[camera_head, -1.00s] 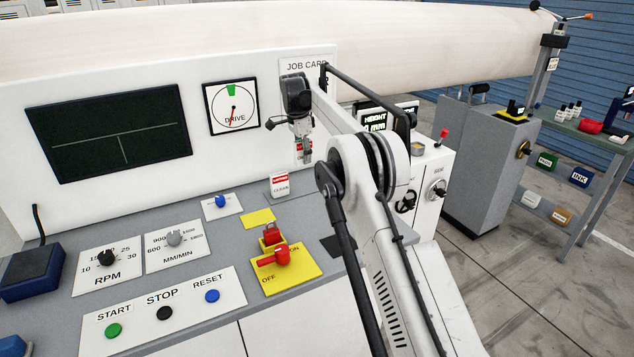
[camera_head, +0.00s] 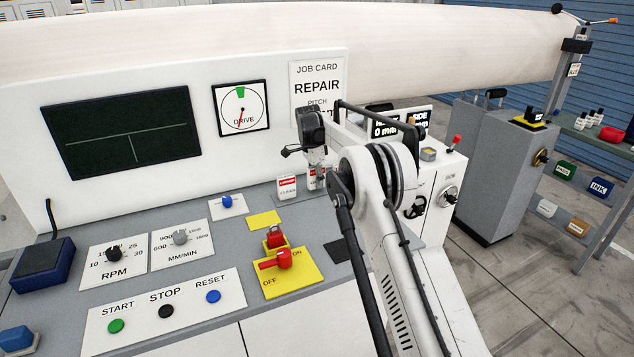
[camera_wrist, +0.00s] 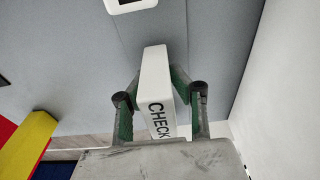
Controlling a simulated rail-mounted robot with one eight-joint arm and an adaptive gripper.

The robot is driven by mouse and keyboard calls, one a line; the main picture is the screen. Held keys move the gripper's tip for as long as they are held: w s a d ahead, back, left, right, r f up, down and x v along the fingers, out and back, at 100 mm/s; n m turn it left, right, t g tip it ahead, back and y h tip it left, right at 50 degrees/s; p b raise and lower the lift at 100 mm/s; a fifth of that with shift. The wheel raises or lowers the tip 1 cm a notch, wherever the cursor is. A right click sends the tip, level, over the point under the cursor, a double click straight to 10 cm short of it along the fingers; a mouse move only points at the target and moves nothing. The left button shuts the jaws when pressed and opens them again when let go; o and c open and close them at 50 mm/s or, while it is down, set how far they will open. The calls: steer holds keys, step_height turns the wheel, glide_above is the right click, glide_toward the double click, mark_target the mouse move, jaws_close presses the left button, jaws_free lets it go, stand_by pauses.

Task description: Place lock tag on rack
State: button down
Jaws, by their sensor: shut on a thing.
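My gripper (camera_head: 317,168) is shut on a white tag with a red band (camera_head: 318,182), beside the job card panel. In the wrist view the tag (camera_wrist: 155,85) sits between the green finger pads and reads "CHECK" on its side. A similar white tag with a red band, reading "CLEAN" (camera_head: 287,188), stands upright just left of the held one. Both are over a grey strip on the console (camera_head: 285,203), partly hidden. I cannot tell whether the held tag touches it.
The white upright panel (camera_head: 240,165) with the job card (camera_head: 316,82) stands close behind my gripper. A black square (camera_head: 338,250) lies on the console to the right. Knobs and buttons fill the left front.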

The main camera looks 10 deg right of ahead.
steer(key=shift+f, duration=0.45)
steer(key=shift+f, duration=0.15)
steer(key=c, duration=1.5)
jaws_free()
